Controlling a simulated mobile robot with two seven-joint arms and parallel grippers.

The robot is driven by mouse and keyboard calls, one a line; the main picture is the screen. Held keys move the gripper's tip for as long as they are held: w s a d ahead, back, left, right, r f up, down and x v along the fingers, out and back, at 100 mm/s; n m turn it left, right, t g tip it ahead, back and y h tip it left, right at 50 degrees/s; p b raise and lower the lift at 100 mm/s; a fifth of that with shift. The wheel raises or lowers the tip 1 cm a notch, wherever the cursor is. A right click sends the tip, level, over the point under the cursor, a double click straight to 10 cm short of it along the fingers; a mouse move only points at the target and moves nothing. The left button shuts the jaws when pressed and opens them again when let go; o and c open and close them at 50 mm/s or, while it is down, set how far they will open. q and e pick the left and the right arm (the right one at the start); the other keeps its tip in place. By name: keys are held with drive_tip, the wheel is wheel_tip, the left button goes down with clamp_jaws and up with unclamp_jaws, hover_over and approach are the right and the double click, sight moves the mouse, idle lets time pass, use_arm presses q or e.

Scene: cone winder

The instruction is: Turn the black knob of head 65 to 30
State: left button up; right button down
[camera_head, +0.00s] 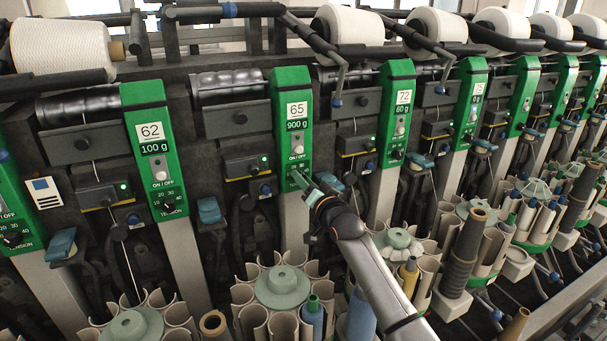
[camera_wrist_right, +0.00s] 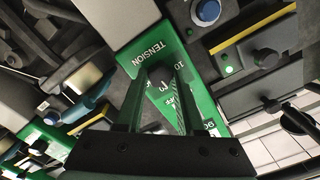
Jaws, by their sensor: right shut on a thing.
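Head 65 is a green panel (camera_head: 292,105) with a "65" label, a "900 g" display and a pale ON/OFF switch (camera_head: 298,147). Its tension dial is at the panel's lower end, where my right gripper (camera_head: 299,178) covers the knob in the head view. In the right wrist view the two green fingers of my right gripper (camera_wrist_right: 160,84) reach to the panel (camera_wrist_right: 147,50) below the word TENSION. They are shut on the dark knob (camera_wrist_right: 160,75), which shows only partly between them. Its pointer is hidden, so I cannot read its setting. My left gripper is not in view.
Head 62 (camera_head: 150,130) stands left and head 72 (camera_head: 396,115) right, each with its own dial. A box with a green light (camera_head: 247,166) sits beside head 65. Below are carousels of cream tubes (camera_head: 253,320). White cones (camera_head: 60,47) sit above.

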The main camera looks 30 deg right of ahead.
drive_tip(key=shift+m+p, duration=1.2)
drive_tip(key=shift+m, duration=1.6)
drive_tip(key=c, duration=0.5)
unclamp_jaws()
drive_tip(key=s, duration=1.2)
drive_tip(key=shift+s+a, duration=0.25)
drive_tip(key=shift+a, duration=0.05)
